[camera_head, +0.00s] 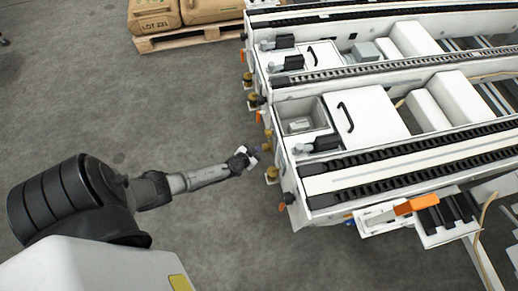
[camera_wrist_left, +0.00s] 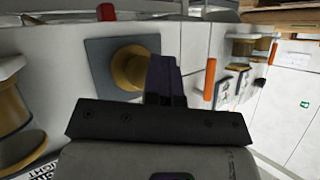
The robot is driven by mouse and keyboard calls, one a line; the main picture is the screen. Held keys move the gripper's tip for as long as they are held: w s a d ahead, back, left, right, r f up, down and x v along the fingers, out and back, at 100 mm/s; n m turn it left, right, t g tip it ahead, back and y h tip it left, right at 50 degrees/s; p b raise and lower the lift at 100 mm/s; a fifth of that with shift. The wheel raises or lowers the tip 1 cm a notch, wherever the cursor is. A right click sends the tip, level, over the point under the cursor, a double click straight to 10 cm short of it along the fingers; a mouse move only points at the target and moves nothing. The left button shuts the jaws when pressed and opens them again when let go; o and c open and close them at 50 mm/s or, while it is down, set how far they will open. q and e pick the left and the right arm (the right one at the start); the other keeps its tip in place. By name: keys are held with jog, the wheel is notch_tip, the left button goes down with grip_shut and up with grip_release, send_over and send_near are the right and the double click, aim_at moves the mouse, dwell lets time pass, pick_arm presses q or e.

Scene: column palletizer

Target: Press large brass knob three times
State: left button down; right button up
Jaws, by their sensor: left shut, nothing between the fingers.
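Several brass knobs stick out from the white machine's near side. One brass knob (camera_wrist_left: 128,68) on a dark square plate is just left of my fingertips in the left wrist view. Another brass knob (camera_wrist_left: 12,108) is at that view's left edge and looks bigger, being closer to the camera. In the head view, brass knobs (camera_head: 268,146) (camera_head: 272,174) sit beside my left gripper (camera_head: 259,151). The gripper also shows in the wrist view (camera_wrist_left: 164,72); it is shut and empty, fingers overlapping the plated knob's right edge. I cannot tell whether they touch. My right gripper is out of view.
Orange-red handles (camera_wrist_left: 210,79) and a red part (camera_wrist_left: 105,12) stick out near the knobs. The white machine (camera_head: 365,117) with conveyor tracks fills the right. A pallet (camera_head: 185,37) with sacks stands at the back. The grey floor (camera_head: 110,110) to the left is clear.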

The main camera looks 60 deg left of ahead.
pick_arm(q)
jog(key=shift+s+a+r, duration=0.1)
jog(key=shift+s+a, duration=0.15)
jog(key=shift+s, duration=0.3)
jog(key=shift+s+a, duration=0.25)
jog(key=shift+s, duration=0.3)
jog(key=shift+b, duration=0.3)
jog(key=shift+s, duration=0.1)
jog(key=shift+s+a+b, duration=0.3)
jog(key=shift+s+a, duration=0.05)
jog(key=shift+s, duration=0.4)
jog(key=shift+s+a+b, duration=0.3)
jog(key=shift+s, duration=0.45)
jog(key=shift+s+a+b, duration=0.3)
jog(key=shift+s+a, duration=0.05)
jog(key=shift+s, duration=0.4)
